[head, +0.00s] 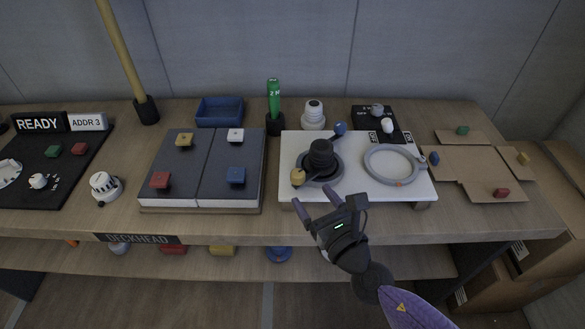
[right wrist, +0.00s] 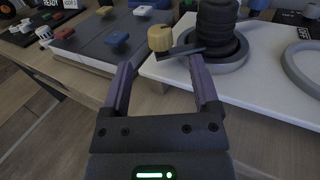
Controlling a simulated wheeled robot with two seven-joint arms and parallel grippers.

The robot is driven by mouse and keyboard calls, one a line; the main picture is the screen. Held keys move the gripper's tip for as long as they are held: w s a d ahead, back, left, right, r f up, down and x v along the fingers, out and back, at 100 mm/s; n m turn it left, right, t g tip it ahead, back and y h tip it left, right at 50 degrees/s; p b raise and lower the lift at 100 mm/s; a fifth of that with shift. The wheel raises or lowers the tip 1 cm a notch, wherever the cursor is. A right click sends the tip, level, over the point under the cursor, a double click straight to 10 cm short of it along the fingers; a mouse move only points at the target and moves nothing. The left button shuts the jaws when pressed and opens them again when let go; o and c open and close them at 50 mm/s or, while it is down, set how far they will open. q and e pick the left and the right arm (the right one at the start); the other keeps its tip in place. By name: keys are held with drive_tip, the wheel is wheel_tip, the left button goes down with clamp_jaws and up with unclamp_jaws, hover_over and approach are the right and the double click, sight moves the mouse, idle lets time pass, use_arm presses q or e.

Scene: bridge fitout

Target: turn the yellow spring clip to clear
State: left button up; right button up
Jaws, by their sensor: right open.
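The yellow spring clip (head: 297,177) is a yellow knob on a dark lever at the front left of a black stepped dome (head: 321,155). The dome sits in a dark grey ring on a white board (head: 288,150). A blue knob (head: 340,128) is at the back right of the same ring. My right gripper (head: 332,200) is open and empty at the front edge of the board, short of the yellow clip. In the right wrist view the yellow knob (right wrist: 160,38) shows beyond and between the two fingertips (right wrist: 160,66), with no contact visible. My left gripper is out of view.
A loose grey ring (head: 368,176) lies on the board's right. A dark two-panel case (head: 213,165) with coloured knobs is left. A green bottle (head: 274,95) and white stepped piece (head: 313,112) stand behind. Flat cardboard (head: 450,165) lies right. The table's front edge runs below the board.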

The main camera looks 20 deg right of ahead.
sight(294, 171)
drive_tip(key=w, duration=0.3)
drive_tip(key=w+a, duration=0.1)
drive_tip(key=w, duration=0.4)
drive_tip(key=shift+w+a, duration=0.35)
clamp_jaws()
